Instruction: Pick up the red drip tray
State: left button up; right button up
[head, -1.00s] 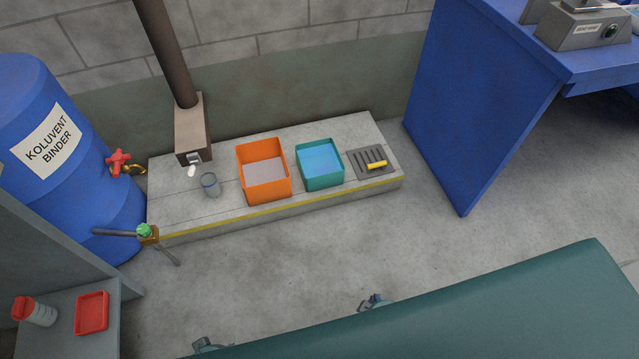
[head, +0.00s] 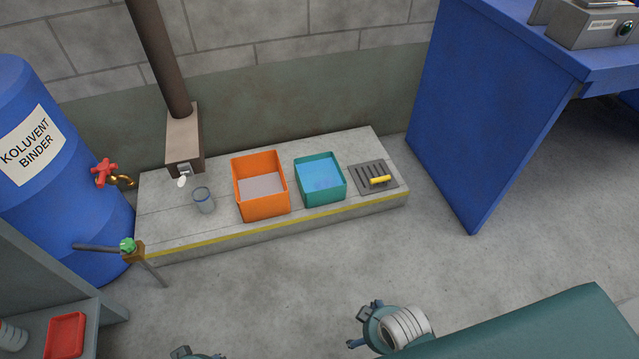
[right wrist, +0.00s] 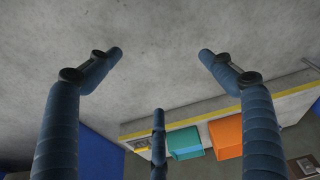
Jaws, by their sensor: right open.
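The red drip tray (head: 66,335) is a shallow rectangular tray lying on a grey shelf (head: 88,312) at the lower left of the head view. My right gripper (head: 358,328) is at the bottom centre of the head view, far to the right of the tray and empty. In the right wrist view its blue fingers (right wrist: 162,60) are spread open with only bare floor between the tips. My left gripper (head: 196,354) just shows at the bottom edge, mostly cut off. The tray is not in the right wrist view.
A partly cut-off jar (head: 12,336) stands left of the tray. A low concrete plinth holds an orange bin (head: 260,200) and a teal bin (head: 320,190). The floor ahead is clear.

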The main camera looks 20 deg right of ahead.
aim_at(65, 335)
jog(key=u, duration=1.75)
